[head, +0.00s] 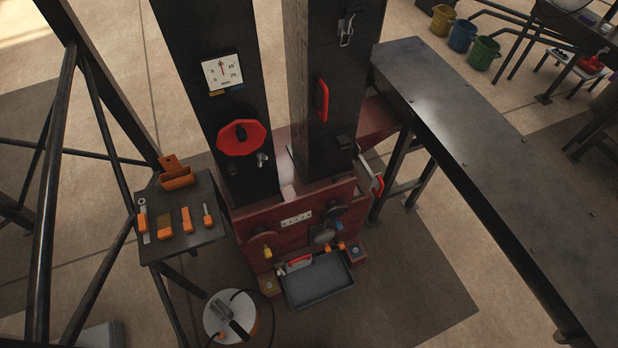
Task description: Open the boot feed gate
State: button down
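A red boot housing (295,225) stands at the foot of two black columns. On its right side is a pale metal fitting with a red handle (378,185), which may be the feed gate; I cannot tell whether it is open. A smaller red handle (299,261) lies low at the front, above a grey tray (318,281). The front also has dark round knobs (335,211) and a yellow-tipped lever (267,252). No part of my gripper can be made out.
A red handwheel (241,138) and a dial (222,72) are on the left column. A small tool table (190,242) stands left. A round white device with a cable (229,317) is on the floor. A long dark bench (460,120) runs along the right. Floor is clear front right.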

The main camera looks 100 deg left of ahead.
aim_at(373, 179)
jog(key=u, duration=2.75)
jog(key=i+l+u, duration=0.2)
jog(key=u, duration=0.25)
jog(key=i+l+u, duration=0.25)
jog(key=u, duration=0.2)
jog(key=i+l+u, duration=0.15)
jog(key=l+u, duration=0.35)
jog(key=i+l+u, duration=0.1)
jog(key=l+u, duration=0.35)
jog(key=j, duration=0.1)
